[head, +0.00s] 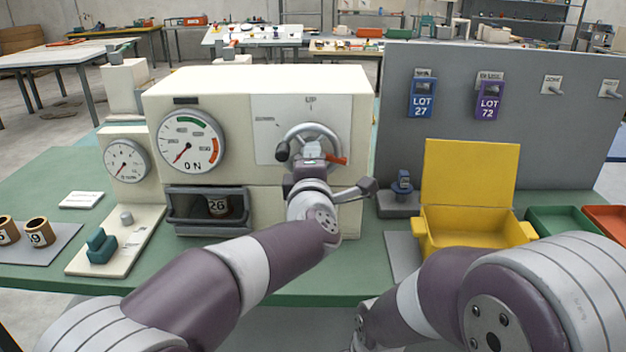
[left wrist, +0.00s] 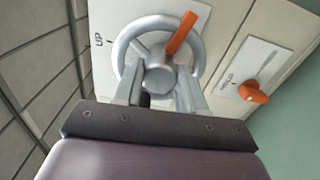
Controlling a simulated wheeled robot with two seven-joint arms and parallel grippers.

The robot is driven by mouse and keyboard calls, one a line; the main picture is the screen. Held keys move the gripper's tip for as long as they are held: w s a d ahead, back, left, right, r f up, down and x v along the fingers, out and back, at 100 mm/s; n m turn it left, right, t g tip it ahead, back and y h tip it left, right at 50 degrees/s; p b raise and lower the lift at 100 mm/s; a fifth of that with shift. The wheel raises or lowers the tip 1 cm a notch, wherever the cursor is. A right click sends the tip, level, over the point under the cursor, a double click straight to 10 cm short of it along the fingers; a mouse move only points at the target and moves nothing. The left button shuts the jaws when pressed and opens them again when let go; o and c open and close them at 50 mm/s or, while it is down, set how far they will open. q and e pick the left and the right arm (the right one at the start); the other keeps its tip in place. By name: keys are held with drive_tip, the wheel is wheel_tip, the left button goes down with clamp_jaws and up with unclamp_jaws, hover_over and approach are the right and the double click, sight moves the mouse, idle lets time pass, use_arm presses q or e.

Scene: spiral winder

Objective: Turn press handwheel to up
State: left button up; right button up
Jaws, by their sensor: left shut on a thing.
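The press handwheel (head: 312,128) is a grey spoked wheel on the front of the cream press, with "UP" printed above it and another label at its upper left. An orange pointer (head: 337,160) on it points right and slightly down, away from "UP". In the left wrist view the wheel (left wrist: 122,55) and orange pointer (left wrist: 181,32) fill the top middle, and "UP" is at the left. My left gripper (head: 311,155) is shut on the handwheel, its fingers on either side of the hub. Part of the wheel is hidden behind it.
An orange knob (left wrist: 253,92) sits on a plate beside the wheel in the left wrist view. A bay (head: 180,222) with a cup marked 26 is below the gauge (head: 190,142). A yellow open box (head: 470,172) stands at the right, before a grey panel (head: 560,140).

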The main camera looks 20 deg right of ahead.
use_arm(q)
drive_tip(key=shift+w+a+n+b, duration=0.15)
drive_tip(key=shift+n+b, duration=3.15)
drive_tip(key=shift+n, duration=1.9)
drive_tip(key=shift+s+a+n+b, duration=0.1)
drive_tip(key=shift+n+b, duration=3.2)
drive_tip(key=shift+n, duration=1.9)
drive_tip(key=o, duration=1.1)
drive_tip(key=shift+r, duration=0.1)
drive_tip(key=shift+c, duration=0.2)
